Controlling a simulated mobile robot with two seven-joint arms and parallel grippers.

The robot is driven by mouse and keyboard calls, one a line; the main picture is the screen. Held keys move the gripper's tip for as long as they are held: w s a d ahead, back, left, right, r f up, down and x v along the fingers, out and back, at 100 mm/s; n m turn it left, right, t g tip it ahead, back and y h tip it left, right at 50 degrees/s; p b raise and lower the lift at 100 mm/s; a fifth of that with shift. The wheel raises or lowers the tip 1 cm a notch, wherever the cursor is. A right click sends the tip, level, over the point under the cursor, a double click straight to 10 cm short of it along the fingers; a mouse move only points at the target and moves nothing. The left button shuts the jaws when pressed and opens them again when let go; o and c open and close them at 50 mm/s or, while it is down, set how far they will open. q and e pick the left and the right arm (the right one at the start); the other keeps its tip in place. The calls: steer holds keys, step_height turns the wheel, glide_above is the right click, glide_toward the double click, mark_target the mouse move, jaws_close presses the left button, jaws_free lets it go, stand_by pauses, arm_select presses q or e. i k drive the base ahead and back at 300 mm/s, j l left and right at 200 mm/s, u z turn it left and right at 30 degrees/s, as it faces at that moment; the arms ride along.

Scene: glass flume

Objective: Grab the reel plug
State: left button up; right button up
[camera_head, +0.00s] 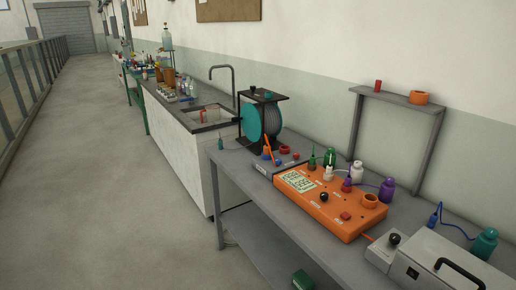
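A cable reel (262,118) with a teal side disc and dark grey windings stands in a black frame at the far left end of the grey bench. A small dark teal plug-like piece (221,144) stands near the bench's far left corner, left of the reel. Small blue pieces (266,155) and an orange stick-like piece (268,143) are at the reel's front foot. I cannot tell for sure which of these is the reel plug. Neither of my grippers is in view.
An orange instrument box (325,203) with several small bottles fills the bench (254,184) middle. A grey metal box (446,264) and teal bottle (484,243) are at right. A grey shelf frame (397,99) stands behind. The floor (130,200) at left is clear.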

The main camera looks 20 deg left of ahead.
mark_target(266, 149)
steer(key=i+j+u, duration=0.15)
steer(key=i+j, duration=1.3)
steer(key=j, duration=0.15)
